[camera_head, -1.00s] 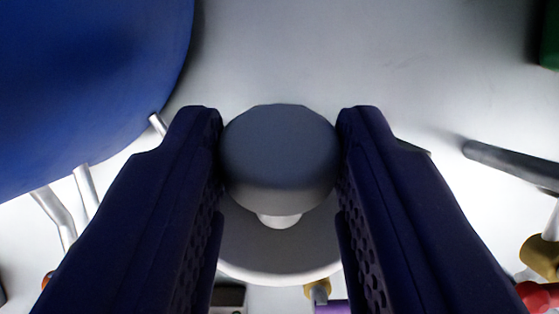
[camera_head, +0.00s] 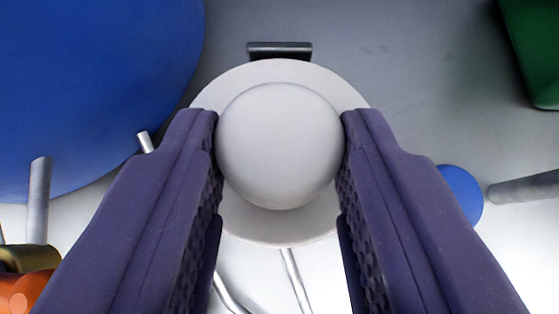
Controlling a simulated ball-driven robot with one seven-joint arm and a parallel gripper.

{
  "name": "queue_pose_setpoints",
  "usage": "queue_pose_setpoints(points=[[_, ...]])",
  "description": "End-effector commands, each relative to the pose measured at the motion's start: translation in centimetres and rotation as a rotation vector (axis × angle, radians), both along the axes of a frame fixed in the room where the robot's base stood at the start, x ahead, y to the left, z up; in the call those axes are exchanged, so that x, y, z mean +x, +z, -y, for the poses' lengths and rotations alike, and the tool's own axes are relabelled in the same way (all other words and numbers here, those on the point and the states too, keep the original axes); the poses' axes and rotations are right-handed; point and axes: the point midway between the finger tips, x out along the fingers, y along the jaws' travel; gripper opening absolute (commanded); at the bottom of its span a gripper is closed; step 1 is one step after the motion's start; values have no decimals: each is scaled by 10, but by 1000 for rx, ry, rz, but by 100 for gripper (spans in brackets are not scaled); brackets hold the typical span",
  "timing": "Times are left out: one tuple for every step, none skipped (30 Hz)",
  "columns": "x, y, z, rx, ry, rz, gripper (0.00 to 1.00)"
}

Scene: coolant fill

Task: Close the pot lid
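The pot lid (camera_head: 280,232) is a pale round disc in the middle of the head camera view, with a round whitish knob (camera_head: 279,146) on top. My gripper (camera_head: 279,135) has its two dark purple fingers on either side of the knob, and both fingertips appear to touch it. The gripper is shut on the knob. A dark bracket-like piece (camera_head: 279,48) shows just beyond the lid's far edge. What lies under the lid is hidden, and I cannot tell whether it sits on a pot opening.
A large blue rounded body (camera_head: 90,80) fills the upper left. A green object (camera_head: 535,50) is at the upper right. A grey rod (camera_head: 525,188) and a blue round part (camera_head: 460,192) lie right of the fingers. Orange and brass fittings (camera_head: 30,275) are at lower left.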

Motion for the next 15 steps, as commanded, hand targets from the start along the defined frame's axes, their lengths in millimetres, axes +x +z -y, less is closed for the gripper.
queue_pose_setpoints(points=[[-2, -9, 0, 0, 0, -15, 0], [-2, -10, 0, 0, 0, -15, 0], [-2, -12, 0, 0, 0, -16, 0], [-2, -12, 0, 0, 0, -16, 0], [-2, -13, 0, 0, 0, -16, 0], [-2, -14, 0, 0, 0, -17, 0], [-2, -15, 0, 0, 0, -17, 0], [-2, -15, 0, 0, 0, -17, 0], [-2, -16, 0, 0, 0, -17, 0], [-2, -16, 0, 0, 0, -18, 0], [-2, -17, 0, 0, 0, -18, 0], [-2, -17, 0, -1, 1, -19, 0], [-2, -18, 0, -1, 1, -19, 0], [-2, -18, 0, -1, 1, -19, 0], [-2, -18, 0, -1, 1, -20, 0]])
